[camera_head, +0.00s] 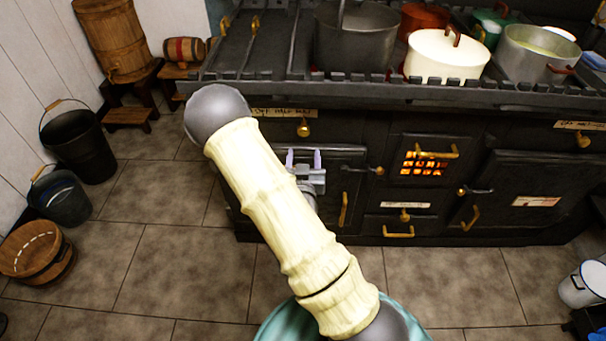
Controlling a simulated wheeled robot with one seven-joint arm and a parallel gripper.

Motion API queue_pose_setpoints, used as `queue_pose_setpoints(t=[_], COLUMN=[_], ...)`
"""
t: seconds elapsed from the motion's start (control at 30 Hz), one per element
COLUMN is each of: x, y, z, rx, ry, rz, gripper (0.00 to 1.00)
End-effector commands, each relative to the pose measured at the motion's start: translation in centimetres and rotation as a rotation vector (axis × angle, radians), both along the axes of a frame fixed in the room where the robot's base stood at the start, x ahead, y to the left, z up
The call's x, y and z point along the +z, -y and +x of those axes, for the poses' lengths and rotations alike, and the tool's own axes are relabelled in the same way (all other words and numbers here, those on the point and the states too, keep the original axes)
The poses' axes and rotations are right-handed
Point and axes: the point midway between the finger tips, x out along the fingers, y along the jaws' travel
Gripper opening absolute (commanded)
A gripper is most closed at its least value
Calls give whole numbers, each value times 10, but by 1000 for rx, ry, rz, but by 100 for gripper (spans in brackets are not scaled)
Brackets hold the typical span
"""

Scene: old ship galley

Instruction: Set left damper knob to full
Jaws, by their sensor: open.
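The left damper knob (304,128) is a small brass knob on the black stove front, under the top rail. A tan label strip (290,113) with dark lettering sits just above it; its left end is close to my arm. Which mark the knob points at is too small to tell. My gripper (304,158) is open and empty, with its two pale fingers pointing up. In the picture it is just below the knob, apart from it. My cream arm link hides part of the stove front on the left.
The black stove (400,93) bears a large grey pot (352,45), a cream pot (446,57) and other pots. A second brass knob (583,140) is at the right. Buckets (80,146) stand at the left. The tiled floor before the stove is mostly clear.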

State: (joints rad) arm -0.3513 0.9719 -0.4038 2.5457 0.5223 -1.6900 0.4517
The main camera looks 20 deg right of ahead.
Motion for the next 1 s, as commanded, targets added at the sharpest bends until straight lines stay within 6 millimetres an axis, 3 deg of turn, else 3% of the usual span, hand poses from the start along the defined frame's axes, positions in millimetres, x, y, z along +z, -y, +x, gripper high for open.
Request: queue_pose_setpoints(t=[0.03, 0.47, 1.0], x=[3, 5, 1], y=[-4, -11, -27], z=[-8, -23, -57], rx=[2, 0, 0], ry=[-6, -3, -1], rz=[-3, -1, 0], gripper=[53, 53, 53])
